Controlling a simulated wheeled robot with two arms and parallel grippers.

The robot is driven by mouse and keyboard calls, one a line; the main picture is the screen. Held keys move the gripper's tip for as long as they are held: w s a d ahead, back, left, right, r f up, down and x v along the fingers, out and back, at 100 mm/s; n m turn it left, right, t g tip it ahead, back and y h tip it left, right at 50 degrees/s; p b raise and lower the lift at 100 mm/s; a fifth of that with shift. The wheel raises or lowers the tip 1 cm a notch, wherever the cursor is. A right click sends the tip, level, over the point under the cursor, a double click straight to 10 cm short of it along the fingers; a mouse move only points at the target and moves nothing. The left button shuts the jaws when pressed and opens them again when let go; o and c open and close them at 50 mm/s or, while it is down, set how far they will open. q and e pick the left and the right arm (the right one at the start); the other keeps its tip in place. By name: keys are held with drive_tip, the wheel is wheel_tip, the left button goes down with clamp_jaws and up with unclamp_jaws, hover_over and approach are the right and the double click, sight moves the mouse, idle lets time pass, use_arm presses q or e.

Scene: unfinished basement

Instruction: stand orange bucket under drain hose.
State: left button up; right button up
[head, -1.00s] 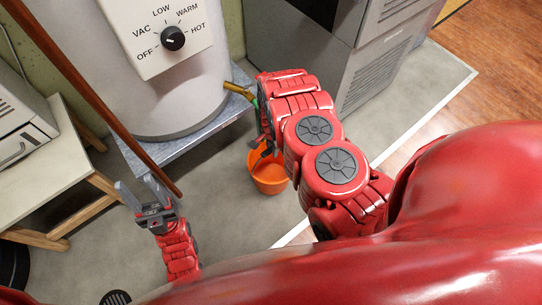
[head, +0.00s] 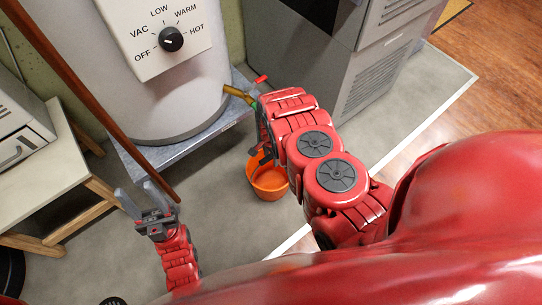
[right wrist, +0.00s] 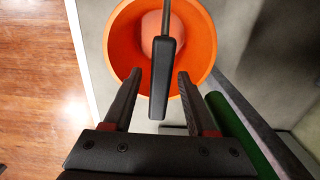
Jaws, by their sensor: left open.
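The orange bucket (head: 270,183) is on the grey floor in front of the heater stand, partly hidden by my right gripper (head: 263,154). In the right wrist view the bucket (right wrist: 123,45) lies beyond my right fingers (right wrist: 160,78). A dark handle grip (right wrist: 163,80) stands between these fingers, with gaps on both sides; the fingers are apart. A green hose (right wrist: 240,135) runs at the right of that view. In the head view, the brass drain outlet (head: 238,94) with a red handle (head: 261,79) is above and left of the bucket. My left gripper (head: 134,199) is open and empty.
The white heater tank (head: 170,95) stands on a grey metal stand (head: 187,150). A brown pole (head: 85,100) slants past my left gripper. A wooden table (head: 45,170) is at left, a grey cabinet (head: 375,85) at right.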

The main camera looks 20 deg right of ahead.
wheel_tip(320, 180, up, 12)
drive_tip(key=p, duration=0.5)
idle(0.6)
